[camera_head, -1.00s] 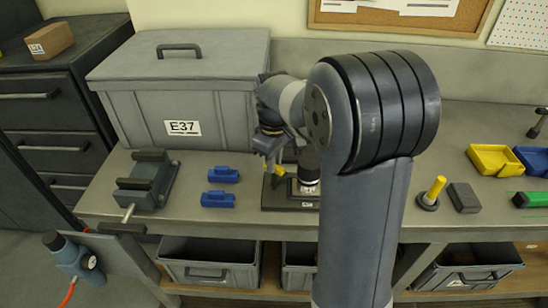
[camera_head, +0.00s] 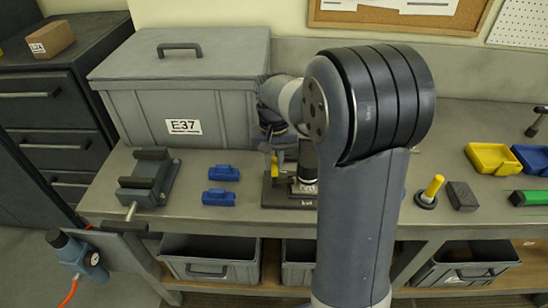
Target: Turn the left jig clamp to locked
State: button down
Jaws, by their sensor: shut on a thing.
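The jig (camera_head: 276,200) is a dark plate on the bench, and its right part is hidden behind my arm. The left jig clamp (camera_head: 274,168) shows as a narrow, near-upright yellow lever above the plate's left end. My gripper (camera_head: 273,156) comes down from above and is shut on this lever. Its fingertips are small and partly hidden here. A dark cylindrical part with a pale lower band (camera_head: 307,172) stands on the jig just right of the lever. I cannot see any right clamp.
A large grey lidded box (camera_head: 190,95) stands behind, close to my gripper. Two blue blocks (camera_head: 222,173) and a dark vise (camera_head: 148,178) lie to the left. A yellow-handled piece (camera_head: 432,190) and a dark block (camera_head: 462,196) stand to the right.

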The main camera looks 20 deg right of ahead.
jog(key=shift+m, duration=0.6)
jog(key=c, duration=1.4)
grip_release()
jog(key=shift+o, duration=0.2)
notch_tip(320, 180, up, 11)
jog(key=shift+b, duration=0.35)
